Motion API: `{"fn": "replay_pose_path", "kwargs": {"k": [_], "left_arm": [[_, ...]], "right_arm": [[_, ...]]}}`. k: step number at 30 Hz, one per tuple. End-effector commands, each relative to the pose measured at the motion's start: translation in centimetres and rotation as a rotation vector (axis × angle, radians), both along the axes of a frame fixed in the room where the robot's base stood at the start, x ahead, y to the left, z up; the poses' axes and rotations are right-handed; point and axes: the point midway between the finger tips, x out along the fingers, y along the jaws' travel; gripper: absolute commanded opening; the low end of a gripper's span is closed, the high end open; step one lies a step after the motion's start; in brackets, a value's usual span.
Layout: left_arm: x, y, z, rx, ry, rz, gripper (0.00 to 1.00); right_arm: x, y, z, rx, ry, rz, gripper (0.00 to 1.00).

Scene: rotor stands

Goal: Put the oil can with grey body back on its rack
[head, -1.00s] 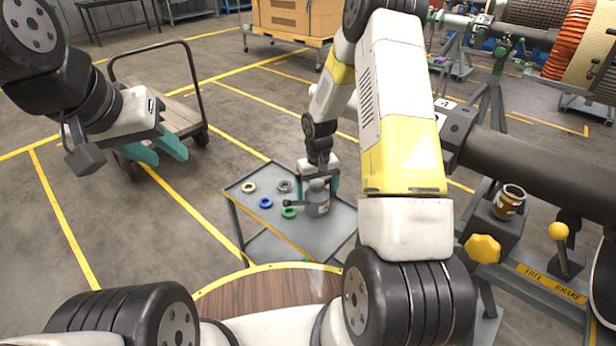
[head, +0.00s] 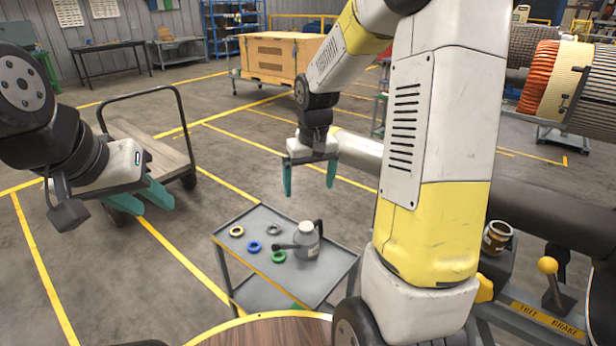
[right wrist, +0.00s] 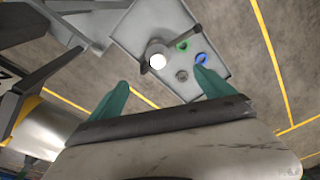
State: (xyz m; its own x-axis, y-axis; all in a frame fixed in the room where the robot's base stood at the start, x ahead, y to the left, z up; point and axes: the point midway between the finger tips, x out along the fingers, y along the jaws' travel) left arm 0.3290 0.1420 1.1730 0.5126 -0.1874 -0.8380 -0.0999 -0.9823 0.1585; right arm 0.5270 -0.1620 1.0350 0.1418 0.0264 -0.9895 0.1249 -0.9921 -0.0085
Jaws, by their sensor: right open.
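The oil can with grey body (head: 308,242) stands upright on the top shelf of a small grey cart, with its dark handle to the right and its spout pointing left. It also shows in the right wrist view (right wrist: 157,56). My right gripper (head: 309,192) is open and empty, above and apart from the can; its teal fingers also show in the right wrist view (right wrist: 160,88). My left gripper (head: 152,203) is at the left, over the flatbed trolley; its teal fingers are apart with nothing between them. I cannot make out the can's rack.
The grey cart (head: 262,226) also bears a yellow ring (head: 236,231), a blue ring (head: 254,246), a green ring (head: 278,257) and a grey ring (head: 274,229). A flatbed trolley (head: 140,137) stands at left.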

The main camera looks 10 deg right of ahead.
Motion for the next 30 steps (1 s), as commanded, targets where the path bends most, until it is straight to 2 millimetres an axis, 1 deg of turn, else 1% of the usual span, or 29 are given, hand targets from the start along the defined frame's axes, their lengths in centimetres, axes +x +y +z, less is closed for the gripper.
{"fn": "replay_pose_path", "kwargs": {"k": [1, 3, 5, 6, 8, 9, 12, 15, 19, 23, 30], "left_arm": [[0.0, 0.0, 0.0, 0.000, 0.000, 0.000, 0.36], [0.0, 0.0, 0.0, 0.000, 0.000, 0.000, 0.36], [0.0, 0.0, 0.0, 0.000, 0.000, 0.000, 0.36], [0.0, 0.0, 0.0, 0.000, 0.000, 0.000, 0.36], [0.0, 0.0, 0.0, 0.000, 0.000, 0.000, 0.36], [0.0, 0.0, 0.0, 0.000, 0.000, 0.000, 0.36], [0.0, 0.0, 0.0, 0.000, 0.000, 0.000, 0.36], [0.0, 0.0, 0.0, 0.000, 0.000, 0.000, 0.36], [0.0, 0.0, 0.0, 0.000, 0.000, 0.000, 0.36], [0.0, 0.0, 0.0, 0.000, 0.000, 0.000, 0.36], [0.0, 0.0, 0.0, 0.000, 0.000, 0.000, 0.36]], "right_arm": [[-1.6, 0.0, 2.7, 0.009, -0.044, -0.008, 0.93], [-3.8, 0.2, 5.3, 0.025, -0.089, -0.018, 0.93], [-5.8, 0.3, 7.3, 0.041, -0.130, -0.027, 0.93], [-7.2, 0.4, 8.5, 0.054, -0.156, -0.033, 0.93], [-9.4, 0.7, 10.0, 0.072, -0.196, -0.038, 0.93], [-10.8, 0.8, 10.9, 0.086, -0.223, -0.042, 0.93], [-14.1, 1.2, 12.5, 0.120, -0.286, -0.050, 0.93], [-16.8, 1.5, 13.3, 0.153, -0.335, -0.056, 0.93], [-19.1, 1.8, 13.6, 0.182, -0.376, -0.058, 0.93], [-19.9, 2.0, 13.7, 0.194, -0.391, -0.057, 0.93], [-19.9, 2.0, 13.7, 0.195, -0.392, -0.058, 0.93]]}}
